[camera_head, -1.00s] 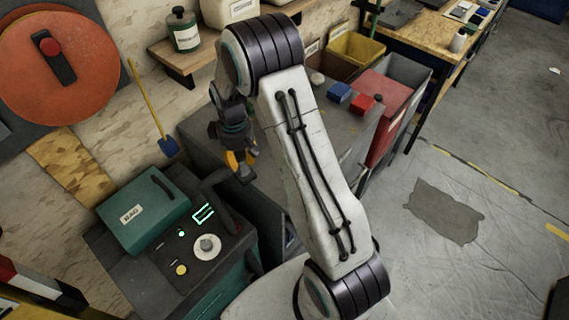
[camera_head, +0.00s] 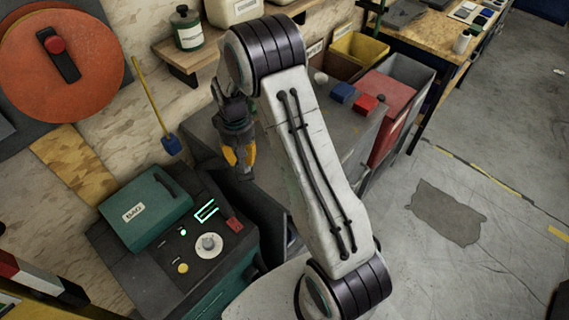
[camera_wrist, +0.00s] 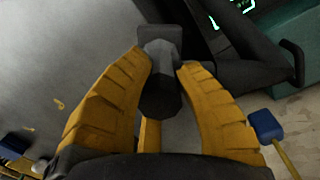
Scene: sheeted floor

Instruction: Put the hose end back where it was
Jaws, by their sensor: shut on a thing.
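My gripper (camera_head: 240,158) hangs above the gap between the green-and-black machine (camera_head: 225,282) and the grey cabinet. In the wrist view its yellow fingers (camera_wrist: 155,75) are closed around a dark grey faceted piece, which I take to be the hose end (camera_wrist: 160,92). A wider block shows at its far end. A thick black hose (camera_head: 262,207) lies along the machine's right side. It also shows at the upper right of the wrist view (camera_wrist: 250,76). Where the hose joins the held piece is not clear. The hose end's earlier resting place cannot be made out.
The machine's top has a green lid marked BAG (camera_head: 147,207), a dial (camera_head: 208,246) and a red block (camera_head: 234,225). A blue-ended yellow stick (camera_head: 154,105) leans on the wall. Blue (camera_head: 342,92) and red (camera_head: 365,104) blocks lie on the cabinet. The floor at right is open.

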